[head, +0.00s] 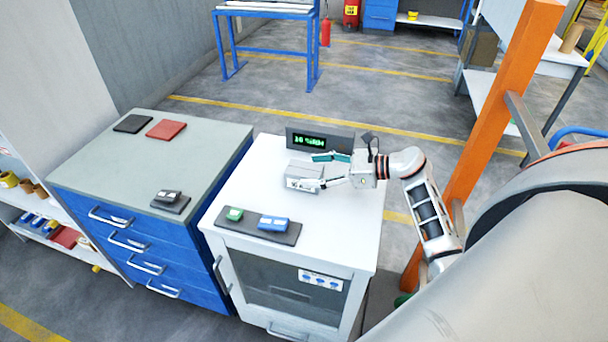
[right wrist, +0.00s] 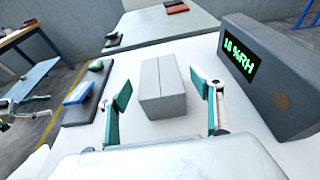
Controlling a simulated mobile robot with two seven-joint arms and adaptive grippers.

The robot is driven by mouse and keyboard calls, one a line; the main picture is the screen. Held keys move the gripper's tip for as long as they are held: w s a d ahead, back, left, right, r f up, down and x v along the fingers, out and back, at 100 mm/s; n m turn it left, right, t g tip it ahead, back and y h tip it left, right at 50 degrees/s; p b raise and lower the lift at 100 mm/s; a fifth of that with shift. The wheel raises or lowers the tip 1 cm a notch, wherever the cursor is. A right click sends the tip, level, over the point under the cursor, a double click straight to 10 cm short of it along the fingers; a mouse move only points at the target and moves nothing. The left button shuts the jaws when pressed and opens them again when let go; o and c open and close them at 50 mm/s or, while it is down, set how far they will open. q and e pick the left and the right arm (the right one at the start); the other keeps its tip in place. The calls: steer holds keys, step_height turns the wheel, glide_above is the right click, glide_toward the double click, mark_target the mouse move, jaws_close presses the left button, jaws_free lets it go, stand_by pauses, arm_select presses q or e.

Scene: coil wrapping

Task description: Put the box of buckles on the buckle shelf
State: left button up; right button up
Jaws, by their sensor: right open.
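In the right wrist view the box (right wrist: 163,82) lies between the two teal-tipped fingers, with a gap on each side. My right gripper (head: 315,170) is open and low over the top, its fingers reaching toward the box from the right. I cannot tell which shelf is the buckle shelf; a stocked shelf unit (head: 18,212) stands at the far left.
A dark display (head: 320,138) with green digits stands behind the box. A dark tray (head: 259,232) with a green and a blue item lies in front. A blue drawer cabinet (head: 190,152) adjoins on the left. An orange post (head: 490,140) rises on the right.

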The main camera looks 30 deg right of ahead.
mark_target(309, 169)
steer(key=shift+x, duration=1.8)
steer(key=c, duration=1.6)
steer(key=shift+r, duration=0.1)
steer(key=shift+r, duration=0.1)
